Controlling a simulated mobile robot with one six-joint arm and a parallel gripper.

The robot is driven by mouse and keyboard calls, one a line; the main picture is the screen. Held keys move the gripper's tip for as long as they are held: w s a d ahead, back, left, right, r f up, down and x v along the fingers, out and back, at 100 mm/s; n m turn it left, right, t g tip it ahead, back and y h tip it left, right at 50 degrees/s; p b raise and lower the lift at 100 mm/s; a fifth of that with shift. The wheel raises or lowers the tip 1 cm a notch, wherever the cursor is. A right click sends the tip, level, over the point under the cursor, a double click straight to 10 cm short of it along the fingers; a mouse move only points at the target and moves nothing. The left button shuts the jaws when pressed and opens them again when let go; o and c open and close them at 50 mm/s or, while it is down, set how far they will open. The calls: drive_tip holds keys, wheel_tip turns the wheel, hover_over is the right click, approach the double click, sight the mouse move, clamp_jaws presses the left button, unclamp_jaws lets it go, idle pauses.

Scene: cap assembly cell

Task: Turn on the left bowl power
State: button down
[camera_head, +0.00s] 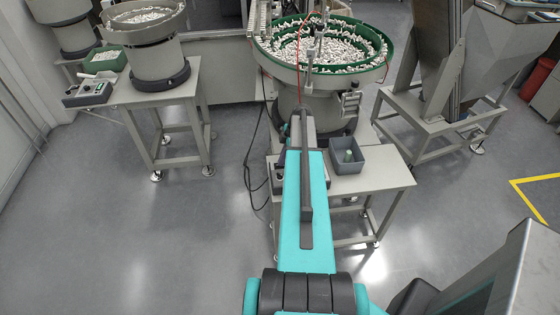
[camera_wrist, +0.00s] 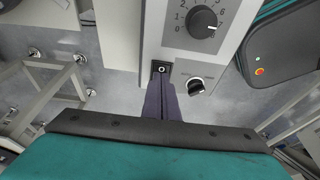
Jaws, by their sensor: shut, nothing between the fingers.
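In the wrist view a light grey control panel (camera_wrist: 235,55) carries a black numbered dial (camera_wrist: 203,22), a small black power switch (camera_wrist: 160,68) with a round white mark, and a smaller black knob (camera_wrist: 196,87). My gripper (camera_wrist: 161,80) is shut and empty, its dark fingers at the lower edge of the switch; whether they touch it I cannot tell. In the head view my arm reaches over the small table (camera_head: 385,172) before the large green-rimmed bowl feeder (camera_head: 285,72) and hides most of the controller there. A smaller bowl feeder (camera_head: 152,60) stands at the left.
A grey bin (camera_head: 347,165) with green pieces stands right of my arm. The smaller feeder's table holds a control box (camera_head: 88,92) and a green tray (camera_head: 104,62). A metal hopper (camera_head: 420,85) stands at right. The floor at lower left is clear.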

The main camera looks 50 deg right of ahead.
drive_tip(key=shift+r, duration=0.1)
idle(0.3)
drive_tip(key=v, duration=0.2)
drive_tip(key=p+v, duration=0.1)
drive_tip(key=v, duration=0.1)
drive_tip(key=shift+w+a+r, duration=0.1)
drive_tip(key=shift+w+a, duration=0.2)
drive_tip(key=shift+a, duration=0.05)
drive_tip(key=shift+s+d+r+b, duration=0.15)
drive_tip(key=shift+r+b, duration=0.1)
drive_tip(key=shift+b, duration=0.1)
drive_tip(key=b+v, duration=0.3)
drive_tip(key=v, duration=0.6)
drive_tip(key=shift+s, duration=0.2)
drive_tip(key=shift+d, duration=0.1)
drive_tip(key=shift+s+a+r+y+b, duration=0.15)
drive_tip(key=shift+a+r+y+b, duration=0.4)
drive_tip(key=shift+b, duration=0.65)
drive_tip(key=b, duration=0.5)
drive_tip(key=shift+w+a+r, duration=0.1)
drive_tip(key=shift+w+a, duration=0.05)
drive_tip(key=shift+w, duration=0.1)
